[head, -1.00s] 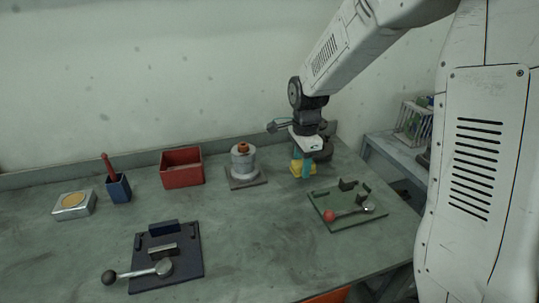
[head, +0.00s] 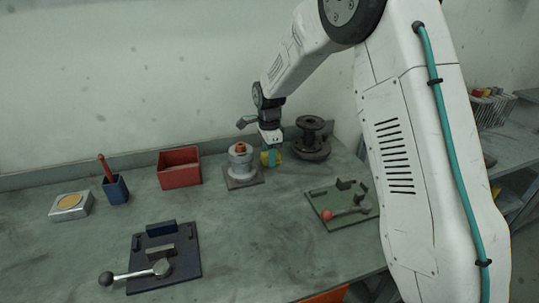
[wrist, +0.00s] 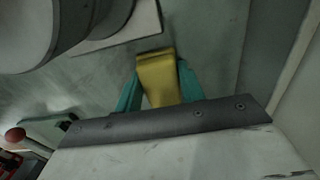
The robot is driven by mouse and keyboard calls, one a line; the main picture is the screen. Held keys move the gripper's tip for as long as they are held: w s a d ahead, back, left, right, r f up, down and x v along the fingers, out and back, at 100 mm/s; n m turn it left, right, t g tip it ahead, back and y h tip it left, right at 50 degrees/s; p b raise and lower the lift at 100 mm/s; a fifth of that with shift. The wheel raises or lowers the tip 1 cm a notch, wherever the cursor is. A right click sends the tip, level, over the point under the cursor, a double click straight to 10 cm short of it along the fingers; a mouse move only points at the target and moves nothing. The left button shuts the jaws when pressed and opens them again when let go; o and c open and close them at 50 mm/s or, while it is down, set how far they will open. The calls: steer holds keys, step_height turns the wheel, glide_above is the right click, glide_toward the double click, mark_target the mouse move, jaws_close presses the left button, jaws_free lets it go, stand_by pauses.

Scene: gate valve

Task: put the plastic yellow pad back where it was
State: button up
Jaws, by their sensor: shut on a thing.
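The yellow pad (wrist: 157,77) is between the two teal fingers of my gripper (wrist: 159,88) in the wrist view. My gripper is shut on it. In the head view the yellow pad (head: 271,158) shows at the fingertips of my gripper (head: 270,157), just right of the grey valve (head: 241,163) with an orange-brown top. I cannot tell whether the pad touches the table or hangs just above it. The valve stands on a square grey plate (head: 243,181). A large grey round body and a pale plate edge fill the upper left of the wrist view.
A dark spool (head: 311,141) stands right of my gripper, near the wall. A green clamp plate (head: 340,206) with a red-knobbed lever lies in front of it. A red box (head: 180,170) stands left of the valve. The table's middle front is clear.

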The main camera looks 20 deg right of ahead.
steer(key=shift+f, duration=0.15)
steer(key=o, duration=0.9)
steer(key=shift+o, duration=0.2)
step_height(320, 180, up, 12)
steer(key=shift+r, duration=0.25)
steer(key=s+d+r+n, duration=0.1)
steer(key=s+r+n, duration=0.4)
steer(key=s, duration=0.6)
steer(key=s+d+r+n, duration=0.1)
steer(key=s+r+n, duration=0.35)
steer(key=s, duration=0.65)
steer(key=s+d+f+n+t, duration=0.1)
steer(key=s+f+n, duration=0.2)
steer(key=s+n, duration=0.5)
steer(key=s, duration=1.2)
steer(key=shift+d, duration=0.2)
steer(key=shift+n, duration=0.25)
